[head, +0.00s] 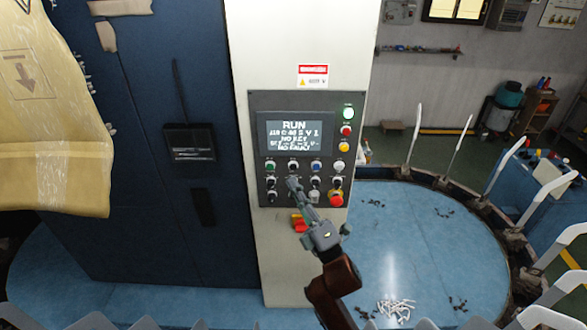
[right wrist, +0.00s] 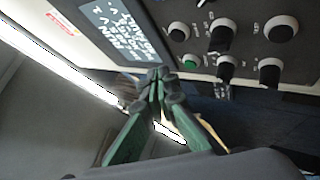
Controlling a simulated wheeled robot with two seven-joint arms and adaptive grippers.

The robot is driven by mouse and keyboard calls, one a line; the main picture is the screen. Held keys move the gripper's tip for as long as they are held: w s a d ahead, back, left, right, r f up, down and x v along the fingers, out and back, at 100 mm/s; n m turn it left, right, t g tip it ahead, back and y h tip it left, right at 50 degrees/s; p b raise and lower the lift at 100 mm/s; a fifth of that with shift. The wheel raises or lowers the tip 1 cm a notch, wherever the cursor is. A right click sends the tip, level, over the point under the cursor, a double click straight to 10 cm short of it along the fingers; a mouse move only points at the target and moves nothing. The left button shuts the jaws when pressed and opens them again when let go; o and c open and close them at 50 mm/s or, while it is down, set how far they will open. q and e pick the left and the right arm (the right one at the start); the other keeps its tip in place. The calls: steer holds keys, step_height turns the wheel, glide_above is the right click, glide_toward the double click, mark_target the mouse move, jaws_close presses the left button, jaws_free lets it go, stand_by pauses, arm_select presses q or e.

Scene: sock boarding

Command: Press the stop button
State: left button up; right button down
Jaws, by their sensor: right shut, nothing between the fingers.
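A grey control panel (head: 258,150) is set in a pale column and has a screen (head: 294,133) reading RUN. Below the screen are rows of buttons and knobs. I cannot read which is marked stop. My right gripper (head: 293,184) is shut and empty, its tips over the lower left knobs. In the right wrist view, the closed tips (right wrist: 156,76) are near a green button (right wrist: 190,61); contact is unclear.
A red and yellow part (head: 298,222) is on the column below the panel. A dark blue cabinet (head: 130,150) stands left, with a yellowish sheet (head: 50,120) beside it. A round blue platform (head: 400,240) with upright white arms is at right.

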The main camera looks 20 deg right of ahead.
mark_target(293, 167)
arm_select(q)
steer(key=s, duration=0.2)
steer(key=shift+s+f, duration=0.35)
steer(key=shift+s, duration=0.05)
arm_select(e)
steer(key=w, duration=0.1)
steer(key=w+d, duration=0.1)
steer(key=w, duration=0.1)
steer(key=shift+w, duration=0.15)
arm_select(q)
steer(key=shift+w, duration=0.1)
steer(key=shift+w, duration=0.5)
steer(key=shift+s, duration=0.2)
arm_select(e)
steer(key=shift+w, duration=0.1)
steer(key=shift+w, duration=0.3)
